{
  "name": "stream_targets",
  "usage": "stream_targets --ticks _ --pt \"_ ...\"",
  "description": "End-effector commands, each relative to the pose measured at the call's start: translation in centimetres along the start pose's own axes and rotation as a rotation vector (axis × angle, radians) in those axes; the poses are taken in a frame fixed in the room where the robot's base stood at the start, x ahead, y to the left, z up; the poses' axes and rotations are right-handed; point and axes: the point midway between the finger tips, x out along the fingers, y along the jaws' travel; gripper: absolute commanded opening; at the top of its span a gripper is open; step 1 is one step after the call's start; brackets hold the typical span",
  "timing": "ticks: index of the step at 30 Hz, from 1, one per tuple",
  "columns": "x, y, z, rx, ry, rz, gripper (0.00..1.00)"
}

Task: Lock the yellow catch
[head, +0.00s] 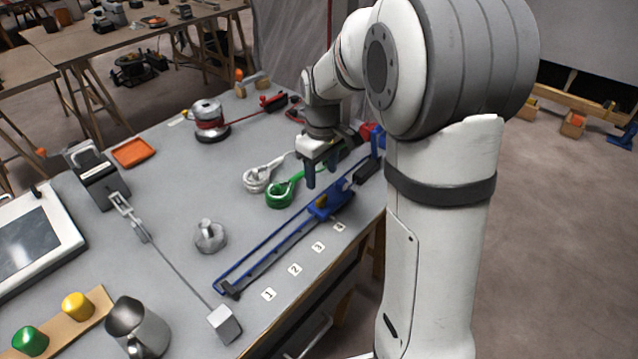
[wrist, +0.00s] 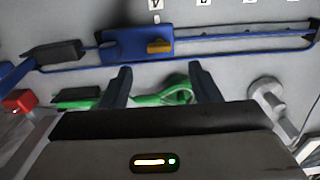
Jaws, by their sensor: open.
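The yellow catch (head: 321,202) is a small block on the blue carriage (head: 334,208) of a long blue rail (head: 265,248). In the wrist view the catch (wrist: 159,46) sits at the right part of the carriage (wrist: 120,45), ahead of my fingertips. I cannot tell from its position whether it is locked. My gripper (head: 321,177) is open and empty, pointing down just beyond the carriage, above the bench. In the wrist view its two fingers (wrist: 160,67) stand apart with the catch roughly centred between them, and they appear not to touch it.
Number labels (head: 295,270) line the bench's front edge; the carriage is beside label 4 (head: 339,226). A green looped strap (wrist: 165,97) lies beneath my gripper, with a white one (head: 262,177) beside it. A round metal knob piece (head: 210,236) stands left of the rail.

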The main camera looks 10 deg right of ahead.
Motion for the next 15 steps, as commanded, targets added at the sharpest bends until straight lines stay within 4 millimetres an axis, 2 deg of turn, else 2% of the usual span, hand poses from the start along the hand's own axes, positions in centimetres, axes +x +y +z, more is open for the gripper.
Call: stream_targets --ticks 5,15 --pt "1.7 0.3 -0.4 -0.016 -0.007 -0.005 0.56" --pt "6.9 0.3 -0.3 -0.014 -0.007 -0.005 0.56"
